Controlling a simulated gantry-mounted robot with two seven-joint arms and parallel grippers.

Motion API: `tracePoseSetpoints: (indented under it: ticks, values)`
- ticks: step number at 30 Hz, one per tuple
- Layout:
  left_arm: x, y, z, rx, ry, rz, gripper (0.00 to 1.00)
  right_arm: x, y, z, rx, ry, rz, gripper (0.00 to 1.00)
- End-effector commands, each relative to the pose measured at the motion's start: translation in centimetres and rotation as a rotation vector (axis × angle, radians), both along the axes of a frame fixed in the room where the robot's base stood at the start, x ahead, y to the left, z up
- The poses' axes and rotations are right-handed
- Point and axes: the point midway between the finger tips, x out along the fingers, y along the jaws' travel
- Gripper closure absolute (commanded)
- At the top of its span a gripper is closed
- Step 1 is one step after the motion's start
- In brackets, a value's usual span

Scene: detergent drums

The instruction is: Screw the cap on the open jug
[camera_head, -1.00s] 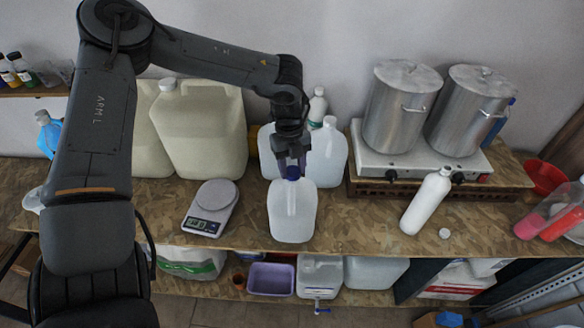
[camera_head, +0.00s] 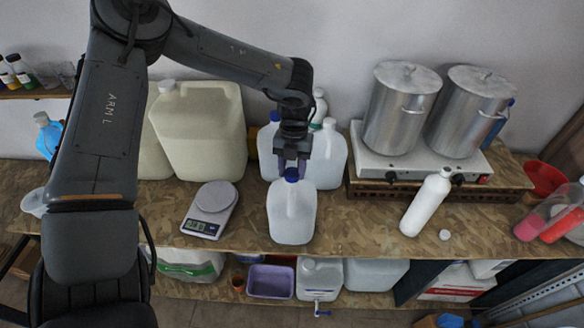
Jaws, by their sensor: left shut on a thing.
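A translucent white jug (camera_head: 291,218) stands upright near the front edge of the bench, in the middle of the head view. A blue cap (camera_head: 291,175) is at the jug's mouth; I cannot tell how far it is threaded. My left gripper (camera_head: 291,166) points down from above and is shut on the blue cap. Its fingers hide part of the cap. My right gripper is not in view.
Two more jugs (camera_head: 327,160) stand close behind the gripper, with large drums (camera_head: 200,130) to their left. A scale (camera_head: 210,208) is left of the jug. Steel pots (camera_head: 400,112) stand behind.

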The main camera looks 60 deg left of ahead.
Motion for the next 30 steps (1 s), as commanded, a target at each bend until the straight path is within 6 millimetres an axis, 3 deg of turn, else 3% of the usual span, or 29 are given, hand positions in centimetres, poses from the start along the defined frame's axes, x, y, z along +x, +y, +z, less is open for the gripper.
tracePoseSetpoints:
  ticks: [11,21,30]
  values:
    - [-0.01,0.06,-0.08,0.002,0.001,-0.036,0.81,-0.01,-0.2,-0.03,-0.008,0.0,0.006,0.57]
    - [0.05,0.0,-0.08,0.004,0.002,-0.43,0.81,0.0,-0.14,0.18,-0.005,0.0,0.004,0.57]
    - [0.05,-0.04,-0.12,0.0,0.0,-0.508,0.81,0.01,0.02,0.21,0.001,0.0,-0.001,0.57]
